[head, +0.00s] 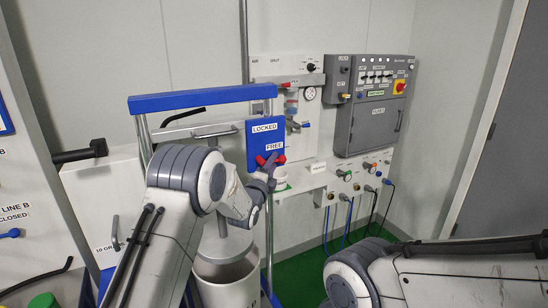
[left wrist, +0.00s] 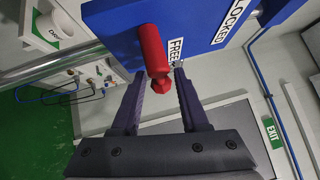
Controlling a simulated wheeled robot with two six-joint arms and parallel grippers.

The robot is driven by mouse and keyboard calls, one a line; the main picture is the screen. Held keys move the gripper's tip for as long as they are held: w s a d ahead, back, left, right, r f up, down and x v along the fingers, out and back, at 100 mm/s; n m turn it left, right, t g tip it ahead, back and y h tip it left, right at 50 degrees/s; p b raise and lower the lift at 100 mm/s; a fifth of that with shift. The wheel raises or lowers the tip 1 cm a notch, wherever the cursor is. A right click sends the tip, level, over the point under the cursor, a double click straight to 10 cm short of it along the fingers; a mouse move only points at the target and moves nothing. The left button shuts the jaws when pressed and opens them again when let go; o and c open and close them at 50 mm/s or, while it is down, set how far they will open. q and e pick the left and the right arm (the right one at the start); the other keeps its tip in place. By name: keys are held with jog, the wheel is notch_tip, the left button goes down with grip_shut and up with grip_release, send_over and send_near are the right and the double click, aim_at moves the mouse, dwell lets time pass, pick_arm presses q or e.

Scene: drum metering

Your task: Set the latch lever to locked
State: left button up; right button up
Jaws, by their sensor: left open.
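The red latch lever (left wrist: 152,50) is mounted on a blue plate (head: 261,133) that carries the labels LOCKED above and FREE below. In the head view, red parts (head: 281,159) show at the FREE label, partly hidden by my left gripper (head: 268,164). In the left wrist view, my left gripper (left wrist: 160,82) is open, its dark fingers reaching to the plate on either side of the lever's red end. The lever's end appears to lie between the fingertips; I cannot tell whether they touch it. My right gripper is out of view.
The blue plate hangs on a metal frame with a blue crossbar (head: 205,97). A white drum (head: 226,280) stands below. A grey control box (head: 375,105) and valve panel (head: 300,75) are on the wall to the right. Blue hoses (head: 348,220) hang over the green floor.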

pick_arm(q)
jog(key=shift+x, duration=0.9)
grip_shut()
jog(key=shift+f, duration=0.1)
